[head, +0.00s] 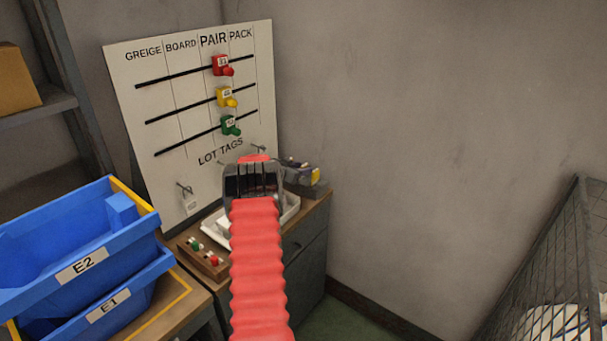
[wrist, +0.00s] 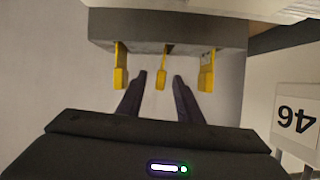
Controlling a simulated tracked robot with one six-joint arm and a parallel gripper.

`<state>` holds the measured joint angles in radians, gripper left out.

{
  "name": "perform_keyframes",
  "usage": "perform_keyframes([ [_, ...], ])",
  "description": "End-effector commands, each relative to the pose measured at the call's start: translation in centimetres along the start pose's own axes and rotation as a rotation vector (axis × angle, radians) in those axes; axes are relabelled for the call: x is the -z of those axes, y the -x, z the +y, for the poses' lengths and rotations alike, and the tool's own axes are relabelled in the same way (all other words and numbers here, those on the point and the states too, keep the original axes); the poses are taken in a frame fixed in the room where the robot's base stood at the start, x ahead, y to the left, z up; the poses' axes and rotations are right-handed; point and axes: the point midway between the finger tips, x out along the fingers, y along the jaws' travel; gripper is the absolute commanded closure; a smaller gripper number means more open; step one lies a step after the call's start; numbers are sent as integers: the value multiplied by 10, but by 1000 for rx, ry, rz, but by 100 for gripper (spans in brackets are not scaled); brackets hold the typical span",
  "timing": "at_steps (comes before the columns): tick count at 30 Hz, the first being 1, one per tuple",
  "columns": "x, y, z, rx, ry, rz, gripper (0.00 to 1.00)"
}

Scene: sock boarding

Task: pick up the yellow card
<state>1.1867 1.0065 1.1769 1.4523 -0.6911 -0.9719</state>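I cannot pick out a flat yellow card for certain. In the wrist view several narrow yellow pieces hang from a grey block: one at left (wrist: 120,68), one in the middle (wrist: 161,76) and one at right (wrist: 207,72). My gripper (wrist: 159,79) is open there. The middle yellow piece shows between its two dark fingertips; I cannot tell its distance or any contact. In the head view my red arm reaches up to the lower part of the board, and my fingers are hidden. A yellow marker (head: 226,97) sits on the board's middle rail.
The white board (head: 150,110) also bears a red marker (head: 222,65) and a green marker (head: 230,126). Blue bins (head: 85,245) stand at left. A grey cabinet (head: 305,265) is below the board; a wire cage (head: 560,260) is at right. A white tag (wrist: 296,117) marked 46 appears inverted.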

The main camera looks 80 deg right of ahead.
Motion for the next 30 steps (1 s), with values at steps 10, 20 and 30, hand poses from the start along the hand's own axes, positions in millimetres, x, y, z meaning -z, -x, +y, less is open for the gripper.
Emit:
perform_keyframes([
  [10, 0, 0, 0, 0, 0, 0, 88],
  [20, 0, 0, 0, 0, 0, 0, 100],
  [30, 5, 2, -1, 1, 0, 1, 100],
])
